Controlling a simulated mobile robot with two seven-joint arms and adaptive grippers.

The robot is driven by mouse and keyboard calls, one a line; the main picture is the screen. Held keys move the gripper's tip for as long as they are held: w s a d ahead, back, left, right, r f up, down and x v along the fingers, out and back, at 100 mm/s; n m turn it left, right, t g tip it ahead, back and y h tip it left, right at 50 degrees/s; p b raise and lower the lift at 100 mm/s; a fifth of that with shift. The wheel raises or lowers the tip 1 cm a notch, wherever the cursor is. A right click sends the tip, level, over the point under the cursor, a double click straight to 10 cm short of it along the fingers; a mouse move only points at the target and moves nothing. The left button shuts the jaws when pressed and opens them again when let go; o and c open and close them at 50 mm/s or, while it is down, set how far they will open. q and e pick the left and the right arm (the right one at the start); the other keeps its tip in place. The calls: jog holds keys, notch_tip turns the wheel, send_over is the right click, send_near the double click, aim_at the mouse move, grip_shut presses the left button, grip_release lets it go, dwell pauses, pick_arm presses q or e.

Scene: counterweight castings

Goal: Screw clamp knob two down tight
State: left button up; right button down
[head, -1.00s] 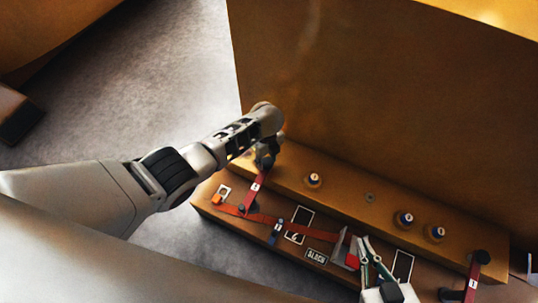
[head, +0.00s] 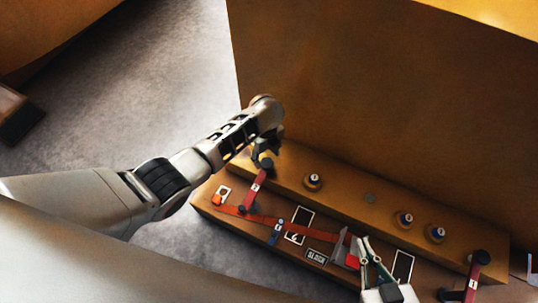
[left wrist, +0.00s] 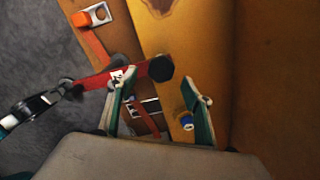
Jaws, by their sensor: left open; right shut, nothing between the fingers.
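Clamp two is a red bar (head: 254,192) with a white number label, at the left end of the brown casting. Its dark knob (left wrist: 160,68) shows in the left wrist view at the end of the bar. My left gripper (head: 265,151) is over this knob in the head view. In the left wrist view its green fingers (left wrist: 164,90) are open, with the knob between and a little beyond the tips; contact cannot be told. My right gripper (head: 366,241) is shut and empty, near the ratchet of the orange strap.
An orange strap (head: 265,218) runs along the front ledge to a grey ratchet (head: 340,246). Clamp one (head: 472,280) stands at the right end. Several blue-ringed studs, including one near clamp two (head: 313,181), stand on the upper step. A tall brown wall (head: 370,100) rises behind.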

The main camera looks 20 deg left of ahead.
aim_at(266, 163)
pick_arm(q)
notch_tip(266, 163, up, 8)
jog(key=shift+r, duration=0.25)
jog(key=shift+s, duration=0.1)
